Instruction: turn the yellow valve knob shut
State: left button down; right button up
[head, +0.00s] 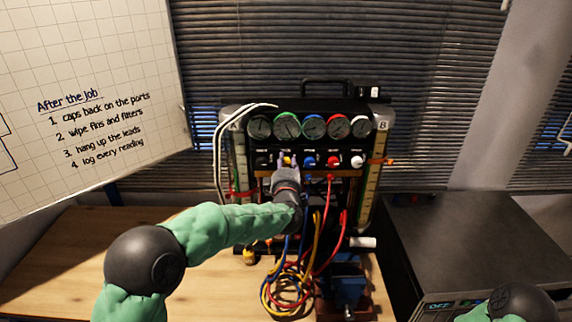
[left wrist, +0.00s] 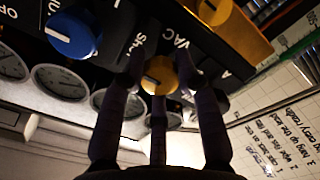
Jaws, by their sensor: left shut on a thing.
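The yellow valve knob (left wrist: 158,75) sits on the dark front panel of the gauge rig (head: 310,184). In the head view only a bit of the yellow knob (head: 287,160) shows past my gripper. My left gripper (head: 286,167) reaches up to it from the front. In the left wrist view its fingers (left wrist: 158,84) are shut around the knob, one on each side. A pale pointer line shows on the knob face. Panel lettering beside it is partly hidden by the fingers, so I cannot tell the knob's setting. My right gripper is out of view.
A blue knob (head: 309,161), red knob (head: 333,161) and white knob (head: 357,161) sit in the same row, close by. Several round gauges are above. Coiled hoses (head: 289,284) hang below on the wooden bench (head: 60,255). A dark box (head: 455,240) stands at right.

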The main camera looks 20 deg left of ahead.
pick_arm(q)
jog(key=c, duration=0.9)
grip_release()
jog(key=shift+a, duration=0.1)
jog(key=shift+s, duration=0.1)
jog(key=v, duration=1.2)
